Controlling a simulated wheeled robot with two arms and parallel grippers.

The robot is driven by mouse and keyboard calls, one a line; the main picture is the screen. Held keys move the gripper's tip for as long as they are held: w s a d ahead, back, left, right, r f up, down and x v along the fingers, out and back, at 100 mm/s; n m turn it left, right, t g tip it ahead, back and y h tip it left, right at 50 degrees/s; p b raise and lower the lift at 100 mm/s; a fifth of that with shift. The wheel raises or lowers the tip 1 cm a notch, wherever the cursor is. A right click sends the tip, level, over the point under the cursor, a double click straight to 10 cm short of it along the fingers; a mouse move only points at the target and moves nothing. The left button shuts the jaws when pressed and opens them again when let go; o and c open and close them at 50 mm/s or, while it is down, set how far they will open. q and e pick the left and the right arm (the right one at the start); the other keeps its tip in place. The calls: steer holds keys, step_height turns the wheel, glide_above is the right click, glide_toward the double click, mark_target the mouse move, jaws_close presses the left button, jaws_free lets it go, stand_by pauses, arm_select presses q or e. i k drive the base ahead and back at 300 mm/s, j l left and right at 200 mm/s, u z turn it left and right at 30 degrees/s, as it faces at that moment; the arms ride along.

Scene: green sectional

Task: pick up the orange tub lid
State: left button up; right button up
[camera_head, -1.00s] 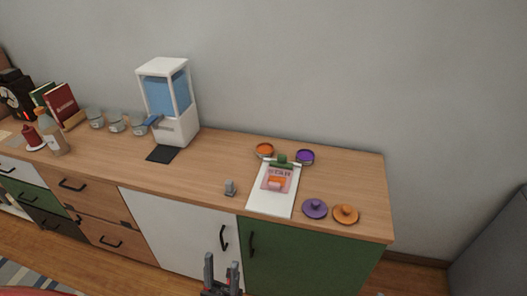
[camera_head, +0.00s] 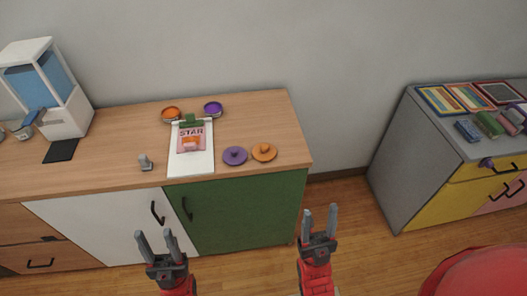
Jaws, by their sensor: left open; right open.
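The orange tub lid (camera_head: 264,152) is a flat orange disc with a knob, lying on the wooden counter near its right front corner. A purple lid (camera_head: 235,155) lies just left of it. An orange tub (camera_head: 171,114) and a purple tub (camera_head: 213,109) stand further back. My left gripper (camera_head: 155,240) is open and empty in front of the cabinet, left of the lid. My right gripper (camera_head: 319,222) is open and empty, nearer to me and right of the lid. Both are well apart from the lid.
A clipboard (camera_head: 191,160) with a "STAR" sheet lies left of the lids, with a small grey object (camera_head: 145,162) beside it. A dispenser (camera_head: 50,90) stands at left. A grey cabinet (camera_head: 408,150) stands at right across open floor (camera_head: 345,200). A red rounded thing (camera_head: 480,275) is at lower right.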

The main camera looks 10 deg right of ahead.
mark_target(264, 153)
steer(key=i+j+z, duration=0.15)
steer(key=z, duration=0.25)
steer(key=i+j+z, duration=0.1)
steer(key=z, duration=0.25)
steer(key=i+j+z, duration=0.1)
steer(key=j+z, duration=0.3)
steer(key=l, duration=0.1)
